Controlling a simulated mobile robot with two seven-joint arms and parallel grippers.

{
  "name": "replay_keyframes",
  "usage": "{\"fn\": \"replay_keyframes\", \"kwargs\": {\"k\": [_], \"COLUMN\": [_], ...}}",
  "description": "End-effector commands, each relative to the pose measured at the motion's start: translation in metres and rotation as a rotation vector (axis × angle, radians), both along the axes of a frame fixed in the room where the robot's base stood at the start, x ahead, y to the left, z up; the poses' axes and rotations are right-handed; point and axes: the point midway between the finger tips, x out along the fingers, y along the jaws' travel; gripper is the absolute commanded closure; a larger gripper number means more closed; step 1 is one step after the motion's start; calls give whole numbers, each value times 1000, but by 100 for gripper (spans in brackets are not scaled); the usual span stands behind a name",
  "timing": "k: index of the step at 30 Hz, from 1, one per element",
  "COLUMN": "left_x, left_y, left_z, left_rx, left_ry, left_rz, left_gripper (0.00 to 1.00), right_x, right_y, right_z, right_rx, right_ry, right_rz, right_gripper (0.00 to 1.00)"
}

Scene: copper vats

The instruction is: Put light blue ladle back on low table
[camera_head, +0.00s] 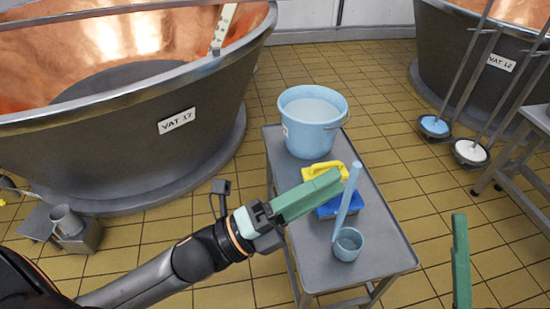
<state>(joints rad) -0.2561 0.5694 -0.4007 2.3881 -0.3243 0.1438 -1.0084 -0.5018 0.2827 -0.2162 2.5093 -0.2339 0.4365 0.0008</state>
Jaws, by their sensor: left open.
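The light blue ladle (348,245) is at the near end of the grey low table (385,262), its cup seemingly resting on the tabletop. Its long handle (345,207) rises steeply, tilted slightly right. My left gripper (333,184) is open, its green fingers reaching from the left over the table to the upper part of the handle. I cannot tell whether the handle is between the fingers or just beside them. My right gripper (461,260) shows only as a green finger at the lower right, clear of the table.
A blue bucket (312,125) stands at the table's far end. Copper vats (130,130) stand left and far right (460,60). A metal bench (530,122) is at right.

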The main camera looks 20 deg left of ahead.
Motion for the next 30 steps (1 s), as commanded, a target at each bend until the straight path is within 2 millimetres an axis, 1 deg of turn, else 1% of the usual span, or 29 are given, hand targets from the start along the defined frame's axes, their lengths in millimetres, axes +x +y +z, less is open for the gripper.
{"fn": "replay_keyframes", "kwargs": {"k": [1, 3, 6, 9, 12, 15, 18, 30], "left_x": [-7, -15, -27, -36, -43, -46, -47, -47], "left_y": [4, 12, 25, 38, 48, 54, 55, 55], "left_z": [12, 28, 47, 61, 70, 75, 76, 76], "left_rx": [-150, -349, -600, -794, -921, -988, -1010, -1008], "left_ry": [73, 169, 279, 358, 407, 432, 443, 444], "left_rz": [-54, -141, -269, -383, -466, -516, -534, -533], "left_gripper": [49, 49, 49, 49, 49, 49, 49, 49], "right_x": [0, 0, 0, 0, 0, 0, 0, 0], "right_y": [0, 0, 0, 0, 0, 0, 0, 0], "right_z": [0, 0, 0, 0, 0, 0, 0, 0], "right_rx": [0, 0, 0, 1, 1, 1, 1, 2], "right_ry": [0, 0, 0, 0, 0, 0, 0, -1], "right_rz": [0, 0, 0, 1, 1, 1, 1, 0], "right_gripper": [0, 0, 0, 0, 0, 0, 0, 0]}}
